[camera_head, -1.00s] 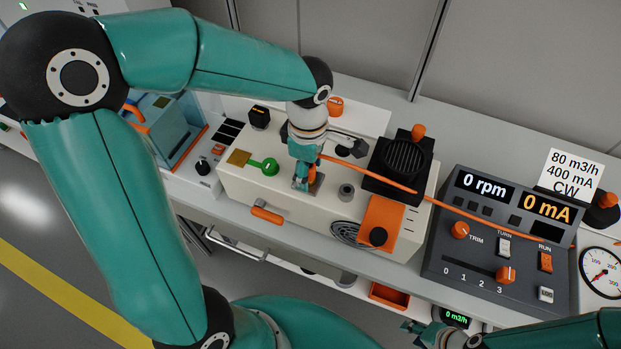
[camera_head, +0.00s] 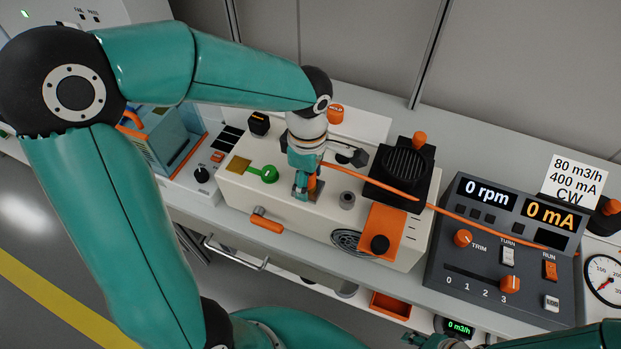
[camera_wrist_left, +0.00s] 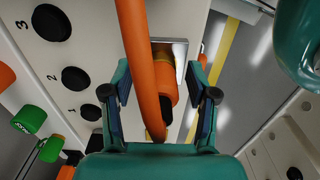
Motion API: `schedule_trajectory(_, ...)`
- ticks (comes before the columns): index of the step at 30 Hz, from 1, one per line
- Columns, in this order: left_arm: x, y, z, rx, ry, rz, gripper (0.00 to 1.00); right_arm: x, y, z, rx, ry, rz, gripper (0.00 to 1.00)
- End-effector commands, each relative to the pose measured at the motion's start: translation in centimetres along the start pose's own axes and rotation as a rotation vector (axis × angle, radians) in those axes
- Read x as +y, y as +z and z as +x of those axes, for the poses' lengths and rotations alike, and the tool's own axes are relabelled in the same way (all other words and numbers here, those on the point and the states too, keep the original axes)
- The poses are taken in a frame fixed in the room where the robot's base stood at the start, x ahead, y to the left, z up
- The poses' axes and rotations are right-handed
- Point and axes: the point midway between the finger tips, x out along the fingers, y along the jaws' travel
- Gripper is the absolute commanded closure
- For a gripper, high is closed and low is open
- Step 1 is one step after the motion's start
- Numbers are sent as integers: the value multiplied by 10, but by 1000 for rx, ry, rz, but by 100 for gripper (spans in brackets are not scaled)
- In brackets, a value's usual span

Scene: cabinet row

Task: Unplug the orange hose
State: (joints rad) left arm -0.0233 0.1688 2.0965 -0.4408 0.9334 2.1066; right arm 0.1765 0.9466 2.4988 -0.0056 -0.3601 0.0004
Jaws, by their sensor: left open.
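The orange hose (camera_head: 365,177) runs from beside my left gripper, past a black ribbed box, toward the grey control console. It fills the middle of the left wrist view (camera_wrist_left: 135,45). An orange cylindrical plug end (camera_wrist_left: 165,72) with a dark tip sits there beside a grey metal plate (camera_wrist_left: 178,50). My left gripper (camera_head: 302,192) points down over the white cabinet. In the left wrist view its two fingers are apart, one on each side of the hose and plug, with gaps visible. The head view hides the plug behind the gripper. My right gripper (camera_head: 418,341) is cut off at the bottom edge.
The black ribbed box (camera_head: 402,171) and the console (camera_head: 452,262) stand to the right. Numbered black ports (camera_wrist_left: 75,78) show in the wrist view.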

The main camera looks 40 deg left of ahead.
Motion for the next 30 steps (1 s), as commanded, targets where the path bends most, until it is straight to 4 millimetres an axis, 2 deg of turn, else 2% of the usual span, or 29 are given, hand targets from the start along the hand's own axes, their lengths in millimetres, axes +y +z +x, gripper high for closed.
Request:
schedule_trajectory(29,0,1,0,0,0,2,42,1,0,4,0,0,0,60)
schedule_trajectory(30,0,1,0,0,0,2,48,1,0,4,0,0,0,60)
